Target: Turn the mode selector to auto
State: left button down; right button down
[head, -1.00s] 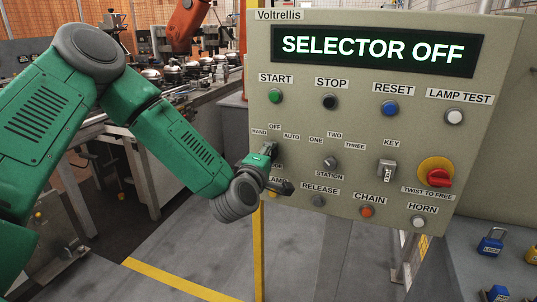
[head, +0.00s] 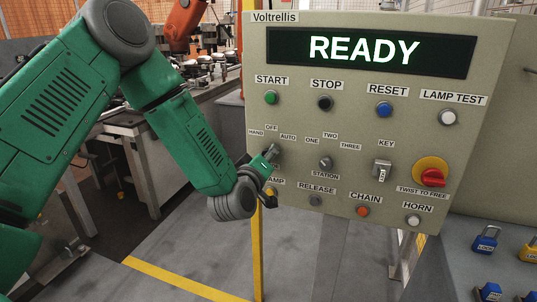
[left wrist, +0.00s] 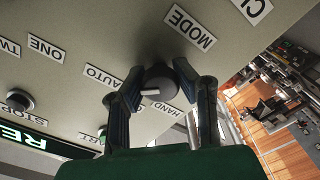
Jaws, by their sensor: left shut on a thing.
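The mode selector is a dark round knob with a white pointer, in the left wrist view (left wrist: 160,84). Its pointer is toward the picture's left, on the side of the AUTO label (left wrist: 104,77). My left gripper (left wrist: 163,90) is shut on the knob, one finger on each side. In the head view my left gripper (head: 271,157) is at the panel's left side, below the HAND, OFF and AUTO labels, and mostly hides the knob. The display (head: 364,49) reads READY. My right gripper is not in view.
Padlocks (head: 487,240) are at lower right.

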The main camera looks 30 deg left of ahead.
pick_arm(q)
jog(key=shift+s+f+m, duration=0.15)
jog(key=shift+f+m, duration=0.15)
jog(key=shift+f, duration=0.1)
jog(key=c, duration=1.3)
grip_release()
jog(key=shift+o, duration=0.7)
jog(key=shift+r, duration=0.2)
jog(key=v, duration=1.2)
